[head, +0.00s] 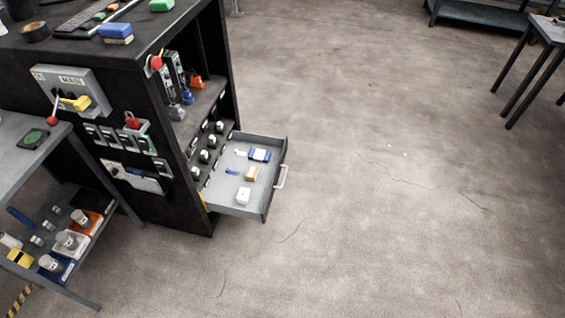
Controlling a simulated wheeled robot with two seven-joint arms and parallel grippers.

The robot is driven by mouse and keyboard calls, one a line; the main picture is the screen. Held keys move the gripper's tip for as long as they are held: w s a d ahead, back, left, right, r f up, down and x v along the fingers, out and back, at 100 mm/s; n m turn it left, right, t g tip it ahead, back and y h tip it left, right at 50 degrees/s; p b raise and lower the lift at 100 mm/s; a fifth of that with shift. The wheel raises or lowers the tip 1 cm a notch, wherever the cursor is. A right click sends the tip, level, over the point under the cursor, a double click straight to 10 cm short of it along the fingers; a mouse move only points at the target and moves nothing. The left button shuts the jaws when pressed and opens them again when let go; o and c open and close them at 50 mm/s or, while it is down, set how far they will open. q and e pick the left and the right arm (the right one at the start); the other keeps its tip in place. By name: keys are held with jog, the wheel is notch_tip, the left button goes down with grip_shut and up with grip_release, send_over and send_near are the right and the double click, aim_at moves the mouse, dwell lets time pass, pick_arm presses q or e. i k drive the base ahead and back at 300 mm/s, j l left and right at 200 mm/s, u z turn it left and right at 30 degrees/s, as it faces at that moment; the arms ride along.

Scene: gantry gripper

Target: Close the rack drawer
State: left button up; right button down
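The rack drawer (224,195) is pulled out to the right from the lower part of the dark rack (185,219). It is a grey, shallow drawer with a light bar handle (281,177) on its front. Inside it lie a blue and white item (259,155), a tan block (251,174), a white item (243,196) and small blue pieces. Neither of my grippers shows in the head view.
A grey bench (22,164) with a lower shelf of containers stands left of the rack. Loose items, including a blue block (115,31), lie on the rack top. The concrete floor (380,200) right of the drawer is clear. Tables stand at the far right.

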aim_at(220, 194)
jog(key=i+l+u, duration=0.3)
jog(key=i, duration=0.15)
jog(key=i+l+u, duration=0.3)
jog(key=i, duration=0.15)
